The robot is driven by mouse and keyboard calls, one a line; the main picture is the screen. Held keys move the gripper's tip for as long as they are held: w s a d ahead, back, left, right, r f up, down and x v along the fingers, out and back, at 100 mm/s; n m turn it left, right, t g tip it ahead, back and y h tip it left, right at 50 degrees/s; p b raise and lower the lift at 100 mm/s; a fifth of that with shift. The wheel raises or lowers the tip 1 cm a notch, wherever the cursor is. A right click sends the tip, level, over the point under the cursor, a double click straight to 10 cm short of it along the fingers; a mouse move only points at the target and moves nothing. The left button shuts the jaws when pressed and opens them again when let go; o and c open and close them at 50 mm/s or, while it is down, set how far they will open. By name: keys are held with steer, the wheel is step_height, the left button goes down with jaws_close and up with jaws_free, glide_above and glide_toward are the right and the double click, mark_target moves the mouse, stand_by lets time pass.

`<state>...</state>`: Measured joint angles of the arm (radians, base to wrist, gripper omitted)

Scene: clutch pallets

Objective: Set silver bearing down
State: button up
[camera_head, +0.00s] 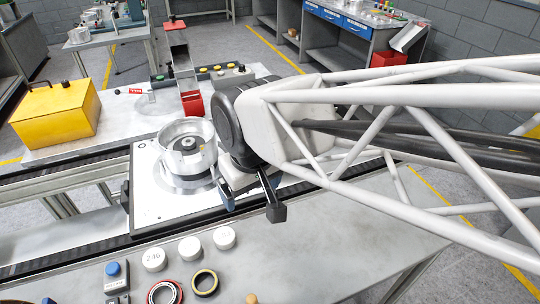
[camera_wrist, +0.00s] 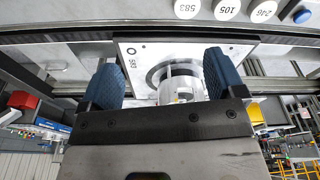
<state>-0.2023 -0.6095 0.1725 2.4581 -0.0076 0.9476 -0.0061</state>
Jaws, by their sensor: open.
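A silver metal drum (camera_head: 187,150) stands upright on a white pallet plate (camera_head: 150,212) on the conveyor. It has a round part in its middle. My gripper (camera_head: 252,205) is just right of the drum, with its fingers apart and nothing visibly held. In the wrist view, the drum (camera_wrist: 181,84) shows beyond the gap between the blue finger pads, and the plate (camera_wrist: 135,50) bears the number 583. A ring with red and silver bands (camera_head: 164,292) lies on the front bench. I cannot tell which part is the silver bearing.
The front bench (camera_head: 330,245) holds white numbered discs (camera_head: 190,248), a yellow-and-black ring (camera_head: 205,282) and a blue button box (camera_head: 115,277). A yellow case (camera_head: 57,112) and a red bin (camera_head: 193,103) stand behind. The bench's right part is clear.

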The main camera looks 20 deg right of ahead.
steer(key=s+d+r+m, duration=0.1)
steer(key=s+d+m, duration=0.1)
steer(key=d, duration=0.4)
steer(key=shift+d+r+m+t, duration=0.15)
steer(key=shift+d+m+t, duration=0.15)
steer(key=shift+d, duration=0.1)
